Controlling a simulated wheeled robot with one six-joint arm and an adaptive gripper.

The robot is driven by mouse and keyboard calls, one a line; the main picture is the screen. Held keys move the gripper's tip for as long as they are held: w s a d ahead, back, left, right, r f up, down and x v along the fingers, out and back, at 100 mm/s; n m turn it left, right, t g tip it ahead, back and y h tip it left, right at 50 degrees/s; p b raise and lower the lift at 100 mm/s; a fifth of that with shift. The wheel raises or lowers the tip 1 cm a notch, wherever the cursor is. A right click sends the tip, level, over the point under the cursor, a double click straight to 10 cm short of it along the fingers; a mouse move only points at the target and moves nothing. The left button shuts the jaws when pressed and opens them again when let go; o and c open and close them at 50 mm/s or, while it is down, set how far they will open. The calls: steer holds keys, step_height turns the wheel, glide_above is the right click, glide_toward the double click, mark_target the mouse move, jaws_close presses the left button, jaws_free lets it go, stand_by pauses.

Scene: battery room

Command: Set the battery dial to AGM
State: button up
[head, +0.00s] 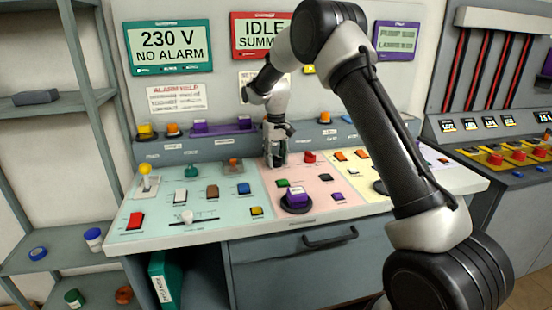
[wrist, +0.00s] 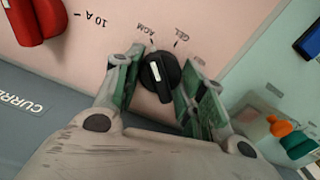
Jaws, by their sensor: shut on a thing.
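The battery dial (wrist: 159,76) is a round black knob with a white pointer mark, on the pink panel. In the wrist view the labels AGM (wrist: 144,27) and GEL (wrist: 184,34) stand above it. The white mark lies on the knob's upper left, toward the AGM side; whether it lines up exactly with that tick I cannot tell. My gripper (head: 277,160) points down at the console's pink section in the head view, where it hides the dial. Its two green-padded fingers are shut on the dial, one on each side.
A red knob (head: 309,157) sits to the right of my gripper, by a 10 A label in the wrist view. A purple button (head: 296,199) stands in front.

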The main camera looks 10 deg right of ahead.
steer(key=o, duration=1)
step_height(320, 180, up, 12)
